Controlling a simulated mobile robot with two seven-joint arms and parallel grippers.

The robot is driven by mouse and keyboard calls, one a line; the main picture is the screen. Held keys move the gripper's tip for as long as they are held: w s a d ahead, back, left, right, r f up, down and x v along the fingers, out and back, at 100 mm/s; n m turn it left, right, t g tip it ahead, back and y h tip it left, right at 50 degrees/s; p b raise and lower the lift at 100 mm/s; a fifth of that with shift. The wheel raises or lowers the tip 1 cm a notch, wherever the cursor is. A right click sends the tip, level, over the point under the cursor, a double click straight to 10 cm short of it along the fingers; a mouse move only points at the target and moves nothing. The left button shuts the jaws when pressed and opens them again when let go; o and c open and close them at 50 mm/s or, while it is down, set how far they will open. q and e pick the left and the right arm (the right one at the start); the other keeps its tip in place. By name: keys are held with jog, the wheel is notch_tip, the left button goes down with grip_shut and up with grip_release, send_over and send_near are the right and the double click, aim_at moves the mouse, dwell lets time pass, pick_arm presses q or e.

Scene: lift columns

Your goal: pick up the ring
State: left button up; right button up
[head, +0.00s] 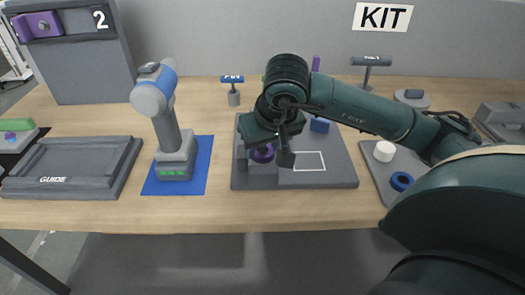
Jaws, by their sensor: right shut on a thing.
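A purple ring (262,154) shows low in the grey tray (330,180) at the middle of the table, partly hidden by my right gripper. My right gripper (280,148) points down over the tray and is shut on the purple ring. Its fingers and wrist cover part of the ring, so I cannot tell whether the ring still touches the tray. My left gripper is not in view.
A grey-blue device (172,140) stands on a blue mat (207,160) left of the tray. A grey GUIDE panel (72,168) lies further left. A white cylinder (384,151) stands on the right plate (385,185). A blue block (320,125) sits at the tray's back. The front table strip is clear.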

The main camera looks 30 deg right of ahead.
jog(key=c, duration=0.3)
jog(key=shift+c, duration=0.2)
notch_tip(320, 180, up, 10)
jog(key=shift+r+p, duration=0.2)
jog(key=shift+p, duration=0.2)
